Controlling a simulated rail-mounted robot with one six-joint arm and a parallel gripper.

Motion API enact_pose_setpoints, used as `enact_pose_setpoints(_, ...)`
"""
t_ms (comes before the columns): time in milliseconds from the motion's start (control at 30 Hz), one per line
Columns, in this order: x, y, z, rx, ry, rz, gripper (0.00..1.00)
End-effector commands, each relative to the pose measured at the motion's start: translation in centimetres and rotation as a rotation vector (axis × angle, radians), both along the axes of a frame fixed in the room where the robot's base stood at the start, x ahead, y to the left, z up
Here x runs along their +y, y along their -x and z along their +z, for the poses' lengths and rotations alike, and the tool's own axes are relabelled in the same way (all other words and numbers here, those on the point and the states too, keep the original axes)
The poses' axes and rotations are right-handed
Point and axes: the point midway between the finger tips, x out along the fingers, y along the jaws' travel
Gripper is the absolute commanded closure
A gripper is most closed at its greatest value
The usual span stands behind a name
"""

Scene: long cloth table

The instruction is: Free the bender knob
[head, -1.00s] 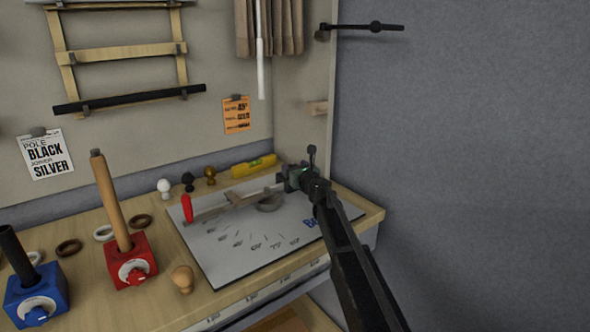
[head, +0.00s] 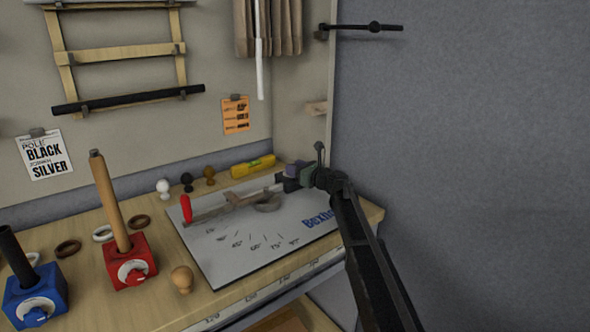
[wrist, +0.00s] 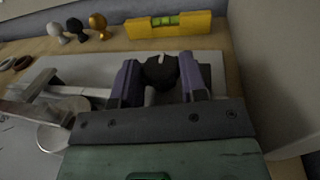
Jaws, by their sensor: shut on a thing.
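The bender is a pale grey plate (head: 235,255) with printed angle marks, a red-handled lever (head: 186,209) and a round former (head: 268,203). My gripper (head: 281,177) is at the plate's far right end. In the wrist view my gripper's two purple-grey fingers (wrist: 160,84) are shut on a dark round knob (wrist: 161,68) with a small pale mark on its top. The knob is hidden behind my gripper in the head view. I cannot tell whether it is loose or fixed.
A yellow spirit level (head: 253,166) lies just behind the plate; it also shows in the wrist view (wrist: 168,25). Small finials (head: 187,182) stand left of it. A red block (head: 130,262) holds a wooden pole. A wall closes off the right side.

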Motion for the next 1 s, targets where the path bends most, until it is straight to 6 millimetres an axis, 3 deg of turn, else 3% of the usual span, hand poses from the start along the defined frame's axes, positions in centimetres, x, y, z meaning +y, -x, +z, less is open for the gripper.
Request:
enact_pose_setpoints(167,0.0,0.0,0.0,0.0,-0.001,-0.002,0.84)
enact_pose_setpoints(200,0.0,0.0,0.0,0.0,-0.001,-0.003,0.54)
enact_pose_setpoints(333,0.0,0.0,0.0,0.001,-0.001,-0.003,0.35)
enact_pose_setpoints(667,-0.5,0.4,0.0,0.0,0.0,-0.004,0.35)
enact_pose_setpoints(1000,-6.6,5.1,0.0,0.001,-0.001,-0.005,0.35)
